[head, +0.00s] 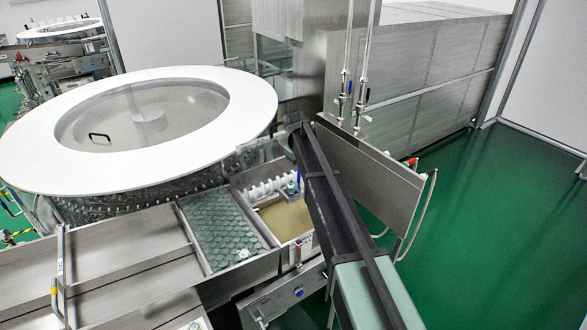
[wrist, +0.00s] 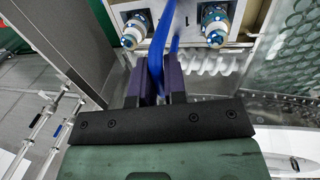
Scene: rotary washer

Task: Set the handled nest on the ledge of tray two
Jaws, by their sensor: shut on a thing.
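My gripper (wrist: 157,88) shows in the wrist view, its two dark fingers shut on a thin bright blue handle (wrist: 157,60). The handle rises from between the fingers and splits into two blue strips toward the top edge. I take it for the handle of the nest; the nest's body is not clearly seen. A tray-like bed with a green hexagon pattern (head: 215,230) lies left of my arm.
Two white-and-blue fittings (wrist: 137,28) (wrist: 215,25) stand close beyond the fingers. A white scalloped strip (wrist: 205,63) lies near them. A tan-floored bay (head: 285,218) is beside my arm. A steel panel (head: 370,175) stands to the right. A large white ring (head: 240,110) is at left.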

